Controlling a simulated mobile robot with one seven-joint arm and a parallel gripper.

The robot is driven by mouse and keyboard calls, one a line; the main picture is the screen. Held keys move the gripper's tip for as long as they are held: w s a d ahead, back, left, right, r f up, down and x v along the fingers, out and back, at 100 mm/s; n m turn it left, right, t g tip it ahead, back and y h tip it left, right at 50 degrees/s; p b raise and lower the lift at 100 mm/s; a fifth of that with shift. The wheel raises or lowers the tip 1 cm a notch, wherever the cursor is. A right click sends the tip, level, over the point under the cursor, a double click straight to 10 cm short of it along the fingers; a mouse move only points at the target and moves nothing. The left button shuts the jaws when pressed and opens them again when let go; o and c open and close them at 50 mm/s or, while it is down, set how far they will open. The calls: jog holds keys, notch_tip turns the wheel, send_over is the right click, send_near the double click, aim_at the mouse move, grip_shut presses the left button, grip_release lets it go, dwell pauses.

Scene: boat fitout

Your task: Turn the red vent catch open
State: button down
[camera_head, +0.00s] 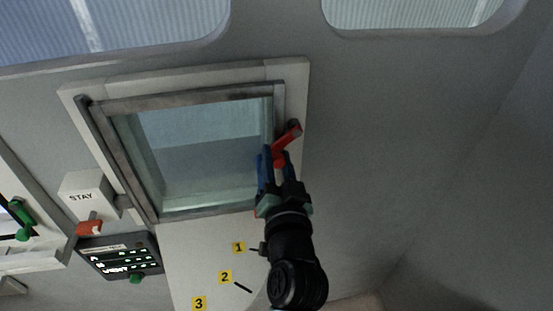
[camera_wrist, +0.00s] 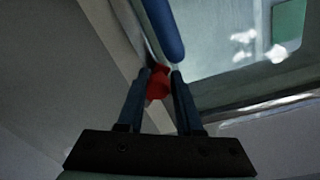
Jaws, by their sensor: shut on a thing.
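The red vent catch (camera_head: 289,136) sits at the right side of the framed vent window (camera_head: 200,150). Its handle slants from upper right down to lower left, into my gripper. My gripper (camera_head: 272,160) reaches it from below, with its fingers around the lower end of the handle. In the wrist view the red catch (camera_wrist: 157,84) shows between the two dark blue fingertips (camera_wrist: 161,76), and my gripper is shut on it. The fingers hide part of the catch. The window lies in its grey frame (camera_head: 180,95); I cannot tell whether it is fully closed.
Left of the window are a white STAY box (camera_head: 88,190) with an orange-red knob (camera_head: 89,228) and a dark panel with lit rows (camera_head: 120,258). A green handle (camera_head: 20,213) is at far left. Yellow number tags (camera_head: 225,277) are below. The wall at right is clear.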

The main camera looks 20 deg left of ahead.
jog(key=b, duration=0.1)
jog(key=f+n+b, duration=0.1)
jog(key=b, duration=0.1)
jog(key=shift+w+d, duration=0.15)
jog(key=shift+d, duration=0.15)
jog(key=n+b, duration=0.2)
jog(key=b, duration=0.2)
jog(key=w+d+f+n+b, duration=0.1)
jog(key=n+b, duration=0.1)
jog(key=b, duration=0.1)
jog(key=d+n+b, duration=0.1)
jog(key=n+b, duration=0.2)
jog(key=b, duration=0.1)
jog(key=shift+w+d+f+b, duration=0.15)
jog(key=shift+w+f+b, duration=0.05)
jog(key=shift+w+b, duration=0.15)
jog(key=shift+w+d+r+n+y+b, duration=0.15)
jog(key=shift+d+n+y+b, duration=0.2)
jog(key=shift+n+b, duration=0.65)
jog(key=shift+d+n+b, duration=0.1)
jog(key=shift+n+b, duration=0.2)
jog(key=shift+b, duration=0.2)
jog(key=shift+w+r, duration=0.1)
jog(key=shift+r, duration=0.05)
jog(key=c, duration=0.6)
grip_release()
